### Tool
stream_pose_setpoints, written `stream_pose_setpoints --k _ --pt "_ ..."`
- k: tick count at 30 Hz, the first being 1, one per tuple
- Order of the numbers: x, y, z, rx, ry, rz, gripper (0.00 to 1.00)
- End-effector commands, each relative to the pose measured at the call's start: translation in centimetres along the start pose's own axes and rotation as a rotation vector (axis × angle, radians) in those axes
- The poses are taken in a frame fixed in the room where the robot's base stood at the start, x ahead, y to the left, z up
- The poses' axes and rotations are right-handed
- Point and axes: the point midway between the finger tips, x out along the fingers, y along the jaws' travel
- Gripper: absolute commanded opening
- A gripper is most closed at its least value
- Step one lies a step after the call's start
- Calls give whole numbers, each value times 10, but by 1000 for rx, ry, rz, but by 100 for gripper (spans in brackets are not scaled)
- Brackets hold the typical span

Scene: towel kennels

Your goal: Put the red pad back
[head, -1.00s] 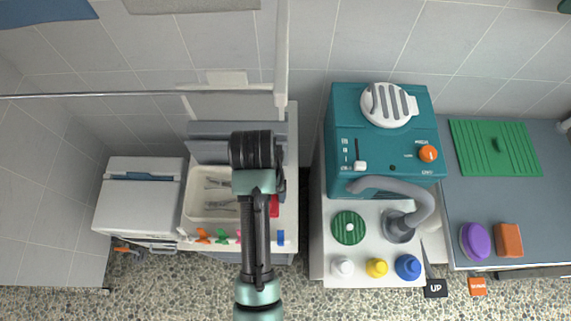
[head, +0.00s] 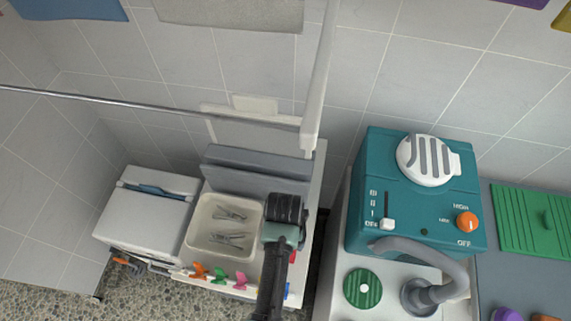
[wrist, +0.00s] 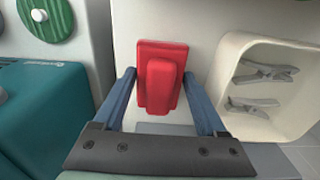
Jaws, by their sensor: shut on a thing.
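The red pad (wrist: 160,85) is a rectangular red plate with a smaller raised red block on its front. In the wrist view it lies between the two blue-grey fingers of my gripper (wrist: 160,78), which is shut on it. A pale surface is behind the pad; whether the pad touches it I cannot tell. In the head view only a small red part of the pad (head: 292,257) shows beside my arm, right of the cream bin, and the fingertips are hidden.
The cream bin (head: 193,233) with grey clips is left of my arm. Coloured pegs (head: 219,277) line the front edge. A teal machine (head: 370,200) with a grey hose (head: 440,257) stands right. A white box (head: 145,215) stands far left.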

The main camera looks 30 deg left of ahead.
Motion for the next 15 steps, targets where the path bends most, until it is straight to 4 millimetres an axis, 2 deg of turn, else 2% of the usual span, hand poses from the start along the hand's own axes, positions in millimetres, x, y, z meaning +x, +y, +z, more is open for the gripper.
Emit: stream_pose_setpoints --k 3,13,14,15 --pt "7 0 0 0 1 0 30" --pt "10 0 0 0 1 0 30" --pt "10 0 0 0 1 0 78" --pt "9 0 0 0 2 0 85"
